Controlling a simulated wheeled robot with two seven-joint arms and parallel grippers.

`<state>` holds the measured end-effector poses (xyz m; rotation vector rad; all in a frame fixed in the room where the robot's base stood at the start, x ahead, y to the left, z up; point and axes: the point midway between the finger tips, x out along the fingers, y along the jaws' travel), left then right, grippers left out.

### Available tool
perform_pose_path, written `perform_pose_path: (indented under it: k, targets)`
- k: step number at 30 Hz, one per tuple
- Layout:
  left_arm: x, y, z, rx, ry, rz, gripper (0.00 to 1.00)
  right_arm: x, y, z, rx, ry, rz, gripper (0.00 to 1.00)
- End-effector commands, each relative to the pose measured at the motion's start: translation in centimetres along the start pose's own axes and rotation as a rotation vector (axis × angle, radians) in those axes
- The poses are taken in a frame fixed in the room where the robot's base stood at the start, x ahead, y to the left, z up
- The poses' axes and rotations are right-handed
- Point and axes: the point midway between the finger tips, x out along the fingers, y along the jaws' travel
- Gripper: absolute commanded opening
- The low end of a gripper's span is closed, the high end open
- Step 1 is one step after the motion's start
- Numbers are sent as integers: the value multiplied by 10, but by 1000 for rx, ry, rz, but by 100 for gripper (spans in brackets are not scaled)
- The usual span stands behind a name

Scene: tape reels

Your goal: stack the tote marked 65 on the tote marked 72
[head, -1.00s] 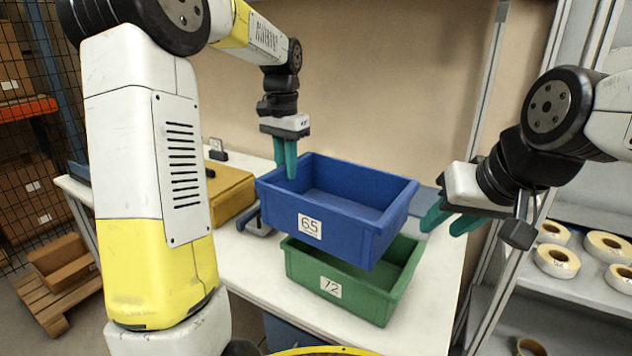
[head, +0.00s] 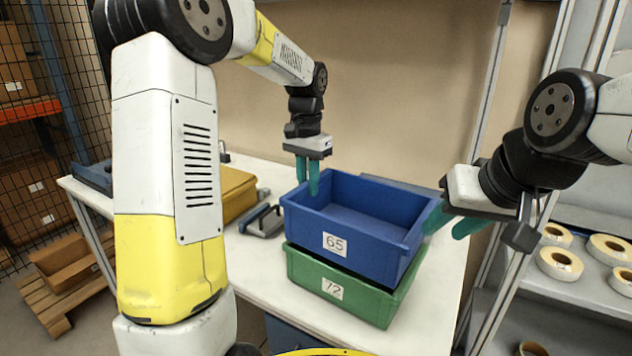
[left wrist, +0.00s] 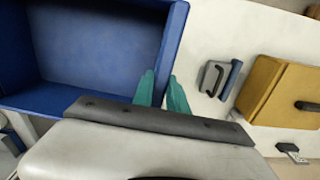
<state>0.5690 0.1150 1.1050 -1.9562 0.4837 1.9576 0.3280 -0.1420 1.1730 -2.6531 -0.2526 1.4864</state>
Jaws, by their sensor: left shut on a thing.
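The blue tote marked 65 (head: 345,244) is level, directly over the green tote marked 72 (head: 335,289) and nearly lined up with it. I cannot tell whether it rests on the green rim or hangs just above. The green tote stands on the table, its inside hidden. My left gripper (head: 307,182) is shut on the blue tote's wall at the back left corner; the wrist view shows the fingers (left wrist: 162,92) at the blue rim (left wrist: 120,112). My right gripper (head: 450,226) has its fingers spread, empty, close by the blue tote's right side.
A yellow case (head: 236,192) and a grey-blue handled object (head: 262,221) lie on the white table (head: 262,268) left of the totes. A shelf with tape reels (head: 560,262) stands at the right. The table in front of the totes is clear.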

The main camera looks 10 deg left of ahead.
Motion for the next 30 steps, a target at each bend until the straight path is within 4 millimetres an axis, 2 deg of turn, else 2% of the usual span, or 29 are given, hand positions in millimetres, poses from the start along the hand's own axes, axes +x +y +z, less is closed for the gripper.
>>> perform_pose_path:
  k: [13, 14, 16, 26, 30]
  targets:
    - [10, 0, 0, 0, 0, 0, 0, 0, 0, 0, 0, 0, 0, 36]
    - [11, 0, 0, 0, -1, 0, 24, 0, 0, 0, 0, 0, 0, 36]
    - [11, 0, 0, 0, -1, 0, 38, 0, 0, 0, 0, 0, 0, 36]
    - [10, 0, 0, 0, 0, 0, 40, 0, 0, 0, 0, 0, 0, 36]
    - [-1, 0, 0, 0, 2, -1, 40, 0, 0, 0, 0, 0, 0, 36]
